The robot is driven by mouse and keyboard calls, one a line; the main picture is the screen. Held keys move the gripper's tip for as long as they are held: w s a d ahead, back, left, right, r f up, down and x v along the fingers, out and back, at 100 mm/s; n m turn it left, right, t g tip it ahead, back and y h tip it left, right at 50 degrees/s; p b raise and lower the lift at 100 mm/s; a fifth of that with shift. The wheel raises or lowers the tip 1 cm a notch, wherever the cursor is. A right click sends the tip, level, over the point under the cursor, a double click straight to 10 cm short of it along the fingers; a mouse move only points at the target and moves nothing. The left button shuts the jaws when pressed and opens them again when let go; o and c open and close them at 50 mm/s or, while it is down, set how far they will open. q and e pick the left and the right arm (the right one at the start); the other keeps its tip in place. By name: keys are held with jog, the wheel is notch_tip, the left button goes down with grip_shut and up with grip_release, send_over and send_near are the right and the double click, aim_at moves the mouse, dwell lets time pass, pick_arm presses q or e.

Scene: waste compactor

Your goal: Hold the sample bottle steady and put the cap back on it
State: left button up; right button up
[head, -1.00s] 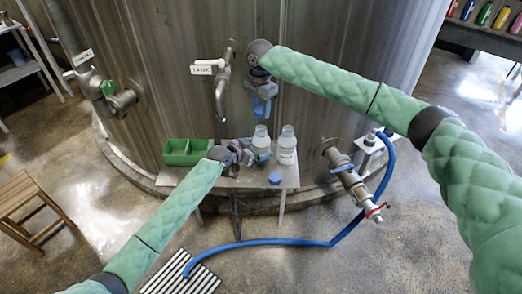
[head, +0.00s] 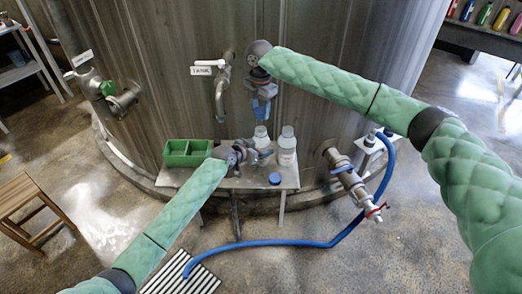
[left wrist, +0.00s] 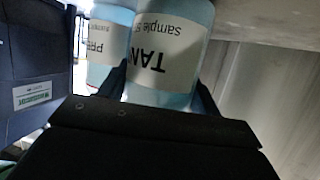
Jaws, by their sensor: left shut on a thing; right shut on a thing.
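Two pale sample bottles with no cap on top stand side by side on a small grey bench (head: 240,183). My left gripper (head: 263,154) is shut around the left bottle (head: 261,137), low on its body. In the left wrist view this bottle (left wrist: 165,50) fills the space between the fingers, with its "TAN… Sample" label upside down. My right gripper (head: 261,115) points down above that bottle, apart from it. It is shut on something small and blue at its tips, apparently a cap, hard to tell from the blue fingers. Another blue cap (head: 275,179) lies near the bench's front edge.
The second bottle (head: 287,143) stands close to the right of the held one. A green divided bin (head: 188,153) sits at the bench's left. The tank wall (head: 160,70) with its tap (head: 222,88) rises behind. A hose valve (head: 350,182) is at right.

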aim_at(260, 129)
jog(key=shift+f, duration=2.45)
jog(key=shift+f, duration=0.1)
jog(key=shift+f, duration=0.8)
jog(key=shift+f, duration=0.55)
